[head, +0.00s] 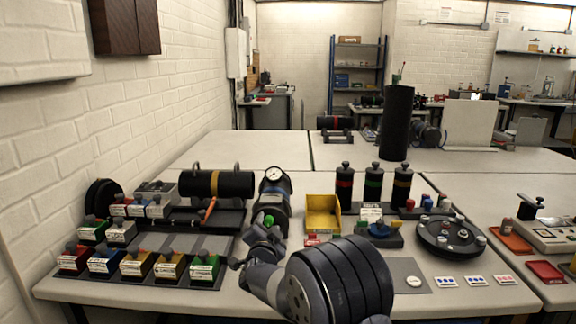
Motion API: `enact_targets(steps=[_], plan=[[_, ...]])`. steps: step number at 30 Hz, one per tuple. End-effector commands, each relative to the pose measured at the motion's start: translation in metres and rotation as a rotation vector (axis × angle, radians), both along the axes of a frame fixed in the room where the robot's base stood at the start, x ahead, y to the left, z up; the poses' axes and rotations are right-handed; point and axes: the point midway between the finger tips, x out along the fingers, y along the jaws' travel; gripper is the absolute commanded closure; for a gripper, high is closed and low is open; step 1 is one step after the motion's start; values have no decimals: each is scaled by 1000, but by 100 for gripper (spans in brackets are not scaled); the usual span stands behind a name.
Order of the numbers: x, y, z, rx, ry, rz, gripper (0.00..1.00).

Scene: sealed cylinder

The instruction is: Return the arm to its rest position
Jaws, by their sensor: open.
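My arm reaches in from the bottom right, with its large dark ribbed joint in front. My gripper (262,238) is at the end, low over the front table, just in front of a dark upright cylinder with a round white gauge (275,178) and a blue band. A green knob (267,220) shows between them. The jaws are open; I cannot tell whether they touch the cylinder. The cylinder's lower part is hidden behind my arm. A black horizontal cylinder with a yellow band (217,184) lies on a stand to the left.
Several labelled coloured blocks (137,264) stand on the left. A yellow bin (322,222) and banded black cylinders (373,187) stand right of the gauge. A dark round turntable (450,238) is farther right. The back table (260,147) has free room. A white brick wall bounds the left.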

Motion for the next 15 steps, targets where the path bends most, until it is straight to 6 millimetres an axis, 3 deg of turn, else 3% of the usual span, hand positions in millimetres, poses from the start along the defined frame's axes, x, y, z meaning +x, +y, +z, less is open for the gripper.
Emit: enact_targets(steps=[15], plan=[[0,0,-3,491,-18,1,55]])
